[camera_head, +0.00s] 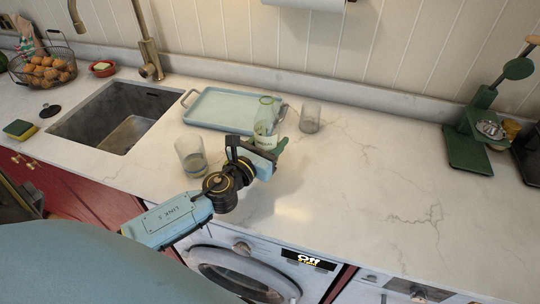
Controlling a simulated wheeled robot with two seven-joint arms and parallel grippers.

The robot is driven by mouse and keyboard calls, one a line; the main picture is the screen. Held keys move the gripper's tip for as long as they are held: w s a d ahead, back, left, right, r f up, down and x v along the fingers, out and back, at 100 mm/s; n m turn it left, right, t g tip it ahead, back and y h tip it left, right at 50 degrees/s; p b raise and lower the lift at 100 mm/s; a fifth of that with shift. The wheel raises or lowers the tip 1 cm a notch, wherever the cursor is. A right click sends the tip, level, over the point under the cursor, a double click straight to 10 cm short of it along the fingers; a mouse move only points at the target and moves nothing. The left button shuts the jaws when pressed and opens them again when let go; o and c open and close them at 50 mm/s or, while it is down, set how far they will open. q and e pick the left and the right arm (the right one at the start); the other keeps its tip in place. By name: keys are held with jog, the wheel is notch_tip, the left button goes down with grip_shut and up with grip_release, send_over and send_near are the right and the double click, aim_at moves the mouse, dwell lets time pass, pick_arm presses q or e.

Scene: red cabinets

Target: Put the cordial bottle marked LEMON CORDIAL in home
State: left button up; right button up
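A clear bottle-like container (266,116) with a green ring at its top stands upright at the front right of the pale blue tray. Its label is too small to read, so I cannot tell whether it says LEMON CORDIAL. My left gripper (266,151) is just in front of it and hides its lower part. Whether the fingers touch or hold it is unclear. My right gripper is not in view. No place marked home can be read.
The tray (204,115) lies behind the gripper. One glass (190,153) stands left of my wrist, another (310,117) to the right. A sink (92,116), wire basket (43,66) and sponge (20,129) are left; a green stand (464,151) is right. The right counter middle is clear.

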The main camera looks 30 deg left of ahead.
pick_arm(q)
jog(key=shift+f+b, duration=1.15)
jog(key=shift+f, duration=0.65)
jog(key=shift+f, duration=0.2)
jog(key=o, duration=1.3)
jog(key=shift+r, duration=0.1)
jog(key=shift+r, duration=0.2)
jog(key=s+b, duration=0.1)
jog(key=s, duration=0.4)
jog(key=s+b, duration=0.1)
jog(key=s, duration=0.5)
jog(key=shift+a+f, duration=0.15)
jog(key=shift+f, duration=0.05)
jog(key=shift+s+r, duration=0.15)
jog(key=shift+s, duration=0.4)
